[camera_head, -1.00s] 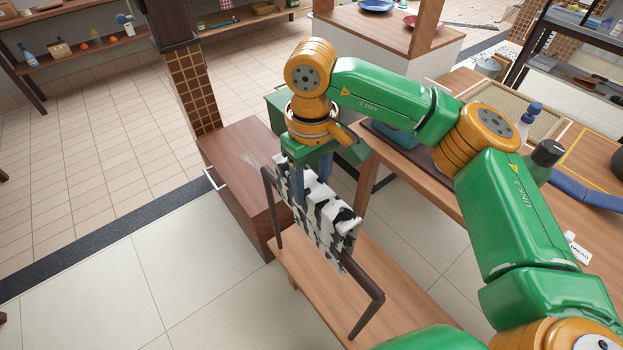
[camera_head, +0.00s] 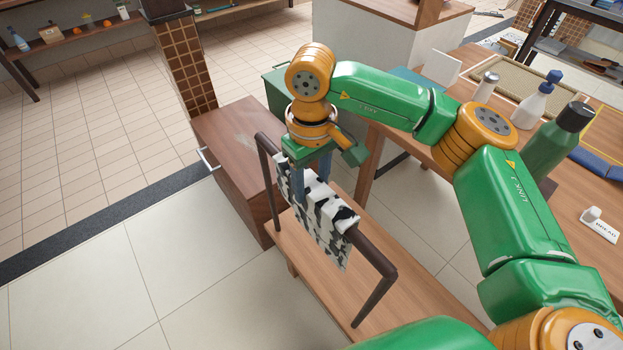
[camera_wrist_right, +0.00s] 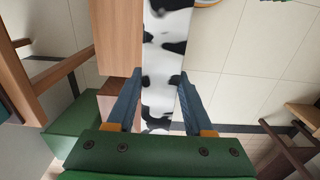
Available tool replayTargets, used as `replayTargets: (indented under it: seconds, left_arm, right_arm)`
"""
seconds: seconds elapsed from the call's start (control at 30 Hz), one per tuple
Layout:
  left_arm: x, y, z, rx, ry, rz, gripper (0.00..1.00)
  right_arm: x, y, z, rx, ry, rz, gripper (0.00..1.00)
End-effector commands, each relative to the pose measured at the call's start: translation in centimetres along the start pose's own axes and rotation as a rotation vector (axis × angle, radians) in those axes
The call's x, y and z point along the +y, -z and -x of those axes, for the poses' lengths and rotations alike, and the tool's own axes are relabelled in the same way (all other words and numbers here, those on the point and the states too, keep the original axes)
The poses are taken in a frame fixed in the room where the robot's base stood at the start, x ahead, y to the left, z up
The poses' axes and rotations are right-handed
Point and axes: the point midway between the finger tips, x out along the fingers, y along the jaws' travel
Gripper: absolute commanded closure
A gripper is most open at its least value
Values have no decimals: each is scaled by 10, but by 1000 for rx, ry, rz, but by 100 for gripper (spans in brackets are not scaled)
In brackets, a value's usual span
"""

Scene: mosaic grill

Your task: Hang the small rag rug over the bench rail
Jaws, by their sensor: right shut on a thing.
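The small rag rug (camera_head: 330,238), white with black patches, is at the dark bench rail (camera_head: 372,250). It hides the middle of the rail and hangs down on the near side, its upper edge close to rail height. The far side is hidden, so I cannot tell whether it hangs there too. My right gripper (camera_head: 311,180) points down and is shut on the rug's upper part. In the right wrist view, the rug (camera_wrist_right: 163,95) runs between the two blue fingers. The wooden bench (camera_head: 305,265) is below. My left gripper is not in view.
A brown wooden box (camera_head: 238,140) stands beyond the bench. Tiled floor (camera_head: 90,275) lies open at the left.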

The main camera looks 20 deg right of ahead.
Motion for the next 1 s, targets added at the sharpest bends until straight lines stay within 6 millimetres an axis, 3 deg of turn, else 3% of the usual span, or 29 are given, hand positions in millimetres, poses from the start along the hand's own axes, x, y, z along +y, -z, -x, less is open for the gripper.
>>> replayTargets:
  seconds: [0.2,0.23,0.33,0.67,1.0]
  left_arm:
    - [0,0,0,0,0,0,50]
    - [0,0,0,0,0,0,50]
    - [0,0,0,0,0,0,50]
    - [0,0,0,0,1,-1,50]
    - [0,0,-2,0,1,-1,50]
  right_arm:
    - [0,0,0,0,0,0,100]
    - [0,0,0,0,0,0,40]
    - [0,0,0,0,0,0,13]
    - [0,0,4,1,1,0,13]
    - [0,0,67,1,0,0,13]
